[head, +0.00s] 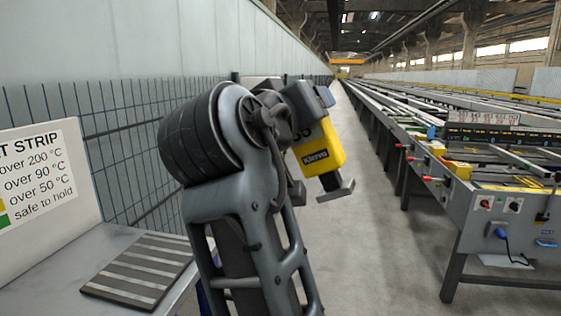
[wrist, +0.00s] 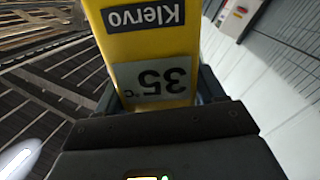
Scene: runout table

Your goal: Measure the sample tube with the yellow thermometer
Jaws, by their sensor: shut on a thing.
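The yellow thermometer (head: 318,152), labelled Klervo, is in my gripper (head: 308,106), held up in the air over the aisle. In the wrist view the thermometer (wrist: 150,45) runs away from the gripper's dark body, with its label and display upside down. The display (wrist: 153,80) reads 35 °C. My gripper is shut on the thermometer; the arm hides part of it in the head view. I cannot make out the sample tube in either view.
A long runout table (head: 468,215) with rails, buttons and a blue plug runs along the right. At lower left, a grey bench holds a dark slatted pad (head: 140,271) and a temperature strip sign (head: 45,178). A mesh fence stands behind. The concrete aisle (head: 385,265) between is clear.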

